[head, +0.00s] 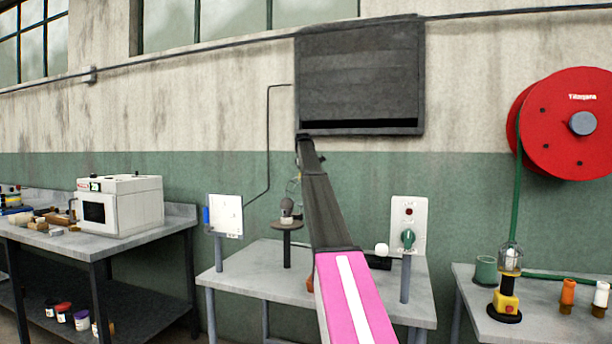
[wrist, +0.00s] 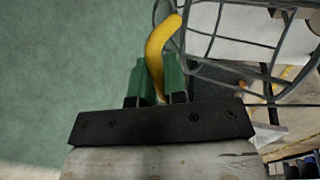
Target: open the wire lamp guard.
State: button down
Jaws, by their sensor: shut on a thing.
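The wire lamp guard (wrist: 214,38) is a cage of grey wires at the upper right of the wrist view. A curved yellow tab (wrist: 157,50) beside the cage runs down between the green fingers of my gripper (wrist: 157,82). My gripper is shut on this tab. In the head view, a little of the guard's wire (head: 293,185) shows just left of my arm, above a dark lamp (head: 287,208) on a round stand (head: 287,225). My arm hides the gripper and most of the guard there. I cannot tell how far the guard is open.
The grey middle table (head: 250,260) also bears a white panel (head: 226,216) at left and a switch plate with a green knob (head: 408,238) at right. A yellow caged lantern (head: 506,299) stands on the right table. A white oven (head: 120,205) stands on the left bench.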

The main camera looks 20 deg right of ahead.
jog(key=c, duration=1.2)
grip_release()
jog(key=shift+r, duration=0.1)
jog(key=v, duration=1)
jog(key=shift+r, duration=0.3)
jog(key=shift+s+a, duration=0.15)
jog(key=shift+s, duration=0.05)
